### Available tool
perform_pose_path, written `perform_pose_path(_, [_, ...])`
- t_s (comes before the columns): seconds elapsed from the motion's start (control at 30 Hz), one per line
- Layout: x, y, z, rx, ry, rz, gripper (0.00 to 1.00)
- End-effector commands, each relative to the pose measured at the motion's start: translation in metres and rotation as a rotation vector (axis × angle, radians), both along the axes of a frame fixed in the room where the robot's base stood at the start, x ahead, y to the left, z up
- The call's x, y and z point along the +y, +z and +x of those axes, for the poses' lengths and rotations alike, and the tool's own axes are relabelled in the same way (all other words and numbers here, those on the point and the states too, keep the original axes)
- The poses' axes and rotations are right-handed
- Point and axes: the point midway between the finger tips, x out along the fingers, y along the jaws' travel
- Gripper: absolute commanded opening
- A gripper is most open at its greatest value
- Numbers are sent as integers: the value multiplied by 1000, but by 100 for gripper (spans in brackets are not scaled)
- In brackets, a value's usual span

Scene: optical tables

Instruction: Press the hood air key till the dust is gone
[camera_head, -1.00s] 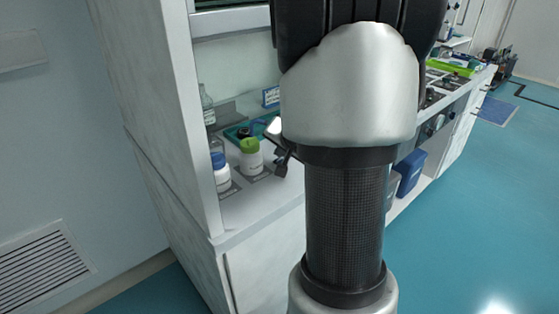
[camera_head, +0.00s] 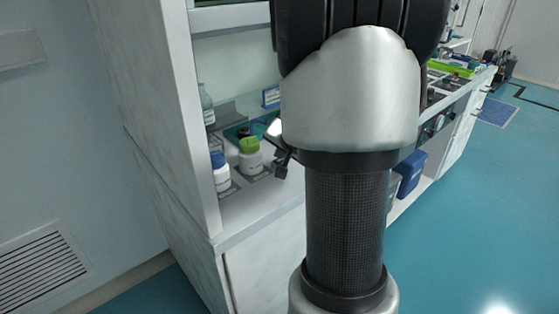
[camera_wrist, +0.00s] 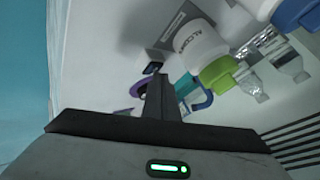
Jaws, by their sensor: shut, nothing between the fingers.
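My gripper (camera_wrist: 160,97) is shut and empty, its fingers together in the wrist view. Its dark tip (camera_head: 283,166) shows beside my arm in the head view, over the hood's worktop (camera_head: 262,205). Just beyond the fingertips in the wrist view is a small pale block with a dark face (camera_wrist: 152,68); I cannot tell if it is the air key or if the fingers touch it. A purple ring-shaped thing (camera_wrist: 138,88) lies beside the fingers. I can make out no dust. My arm hides much of the hood in the head view.
A white bottle with a green cap (camera_head: 250,158) stands close to the gripper; it also shows in the wrist view (camera_wrist: 194,45). A blue-capped white bottle (camera_head: 220,174) and a clear bottle (camera_head: 207,106) stand by the hood's left wall (camera_head: 160,120).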

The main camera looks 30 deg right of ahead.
Motion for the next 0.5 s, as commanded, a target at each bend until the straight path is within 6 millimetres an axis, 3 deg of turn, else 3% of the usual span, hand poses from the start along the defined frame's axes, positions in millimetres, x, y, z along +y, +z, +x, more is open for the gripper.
perform_pose_path(0.5, [0,10,0,0,-1,1,0])
